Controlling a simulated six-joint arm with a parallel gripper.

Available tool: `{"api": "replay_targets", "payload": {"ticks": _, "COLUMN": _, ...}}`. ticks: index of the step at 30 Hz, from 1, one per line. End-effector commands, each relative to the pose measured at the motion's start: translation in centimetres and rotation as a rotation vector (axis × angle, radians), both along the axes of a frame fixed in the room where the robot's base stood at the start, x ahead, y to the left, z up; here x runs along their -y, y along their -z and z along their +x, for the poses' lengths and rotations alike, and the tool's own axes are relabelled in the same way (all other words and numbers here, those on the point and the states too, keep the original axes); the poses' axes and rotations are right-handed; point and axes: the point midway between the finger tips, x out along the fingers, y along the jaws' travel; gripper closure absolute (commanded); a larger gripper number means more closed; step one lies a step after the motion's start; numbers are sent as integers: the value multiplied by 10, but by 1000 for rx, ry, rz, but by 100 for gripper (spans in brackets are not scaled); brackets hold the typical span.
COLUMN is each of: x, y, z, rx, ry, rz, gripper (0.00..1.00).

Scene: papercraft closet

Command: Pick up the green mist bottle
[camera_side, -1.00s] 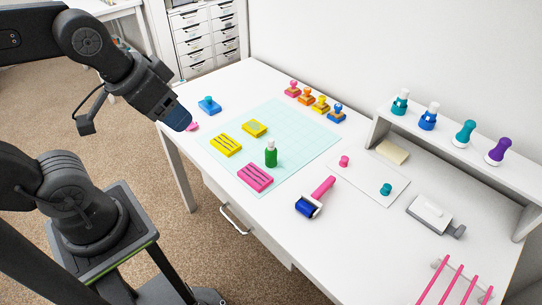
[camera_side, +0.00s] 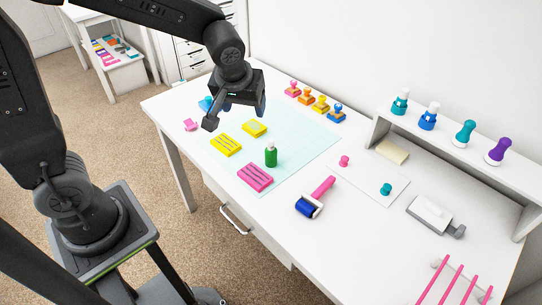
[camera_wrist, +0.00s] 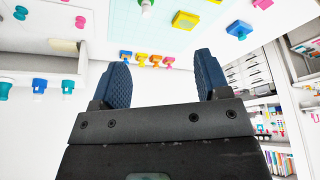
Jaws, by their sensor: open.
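The cutting mat (camera_side: 300,148) also carries yellow blocks (camera_side: 226,145) and a pink block (camera_side: 255,177) near the bottle. A blue roller (camera_side: 309,206) lies at right front. A white shelf (camera_side: 460,150) with stamp bottles stands at right.

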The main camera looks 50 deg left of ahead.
Motion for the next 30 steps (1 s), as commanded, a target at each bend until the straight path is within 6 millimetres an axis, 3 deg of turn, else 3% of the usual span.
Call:
{"api": "replay_targets", "payload": {"ticks": 3, "x": 3, "y": 39, "z": 31, "rx": -10, "ry": -96, "rz": 3, "gripper": 31}}
{"api": "replay_targets", "payload": {"ticks": 9, "x": 6, "y": 83, "z": 59, "rx": 1, "ry": -207, "rz": 2, "gripper": 31}}
{"api": "replay_targets", "payload": {"ticks": 16, "x": 4, "y": 106, "z": 68, "rx": 5, "ry": -240, "rz": 2, "gripper": 31}}
{"api": "replay_targets", "payload": {"ticks": 24, "x": -11, "y": 153, "z": 82, "rx": 2, "ry": -240, "rz": 0, "gripper": 31}}
{"api": "replay_targets", "payload": {"ticks": 30, "x": -17, "y": 172, "z": 88, "rx": 6, "ry": -238, "rz": 0, "gripper": 31}}
